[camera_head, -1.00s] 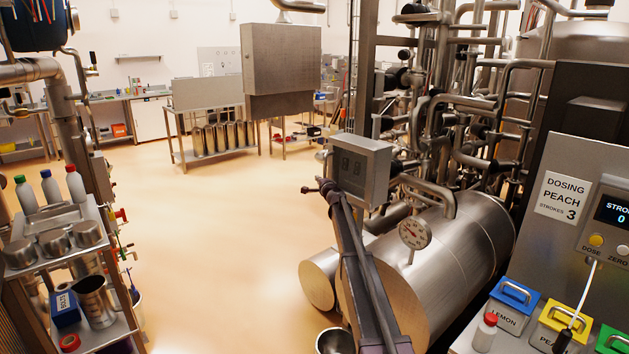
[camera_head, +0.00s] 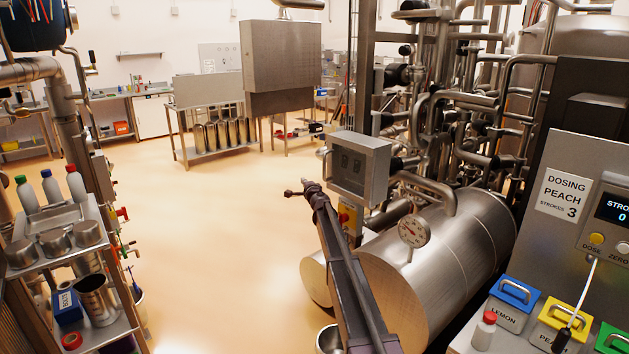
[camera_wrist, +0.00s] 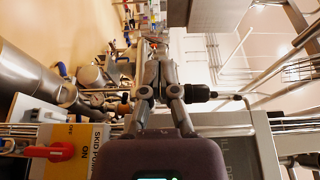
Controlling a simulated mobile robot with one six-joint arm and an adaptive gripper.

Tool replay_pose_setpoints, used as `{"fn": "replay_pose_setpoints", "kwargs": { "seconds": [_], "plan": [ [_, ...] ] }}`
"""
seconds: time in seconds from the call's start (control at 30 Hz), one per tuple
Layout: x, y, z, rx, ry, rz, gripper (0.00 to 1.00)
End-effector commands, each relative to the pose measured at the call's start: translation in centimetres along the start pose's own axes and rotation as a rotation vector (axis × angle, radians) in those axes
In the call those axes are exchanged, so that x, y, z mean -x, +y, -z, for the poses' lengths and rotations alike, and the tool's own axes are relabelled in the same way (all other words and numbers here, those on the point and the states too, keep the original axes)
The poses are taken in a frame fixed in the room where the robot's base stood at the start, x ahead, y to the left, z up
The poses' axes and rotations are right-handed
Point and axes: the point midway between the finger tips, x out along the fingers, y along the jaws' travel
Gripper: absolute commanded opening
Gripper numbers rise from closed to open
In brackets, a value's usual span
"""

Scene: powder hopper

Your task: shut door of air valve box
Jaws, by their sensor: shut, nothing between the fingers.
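The grey air valve box (camera_head: 375,165) stands on the skid frame right of centre in the head view. A grey panel at lower right there may be part of the box.
A yellow panel with a red switch (camera_head: 347,218) is below the box; the red handle (camera_wrist: 55,151) shows in the wrist view. A steel tank with a gauge (camera_head: 413,231) and dense pipework lie right. Open floor (camera_head: 215,230) is left.

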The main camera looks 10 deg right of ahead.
Motion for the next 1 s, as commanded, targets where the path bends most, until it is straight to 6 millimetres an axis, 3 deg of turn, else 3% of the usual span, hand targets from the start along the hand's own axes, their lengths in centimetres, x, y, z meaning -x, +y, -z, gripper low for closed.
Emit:
{"fn": "replay_pose_setpoints", "kwargs": {
  "seconds": [0.1,0.4,1.0],
  "plan": [
    [1.0,0.0,-2.3,0.0,-0.004,0.0,0.0],
    [2.1,-0.1,-5.6,0.001,-0.003,0.0,0.0],
    [2.6,-0.1,-6.3,0.008,-0.008,-0.001,0.0]
  ]
}}
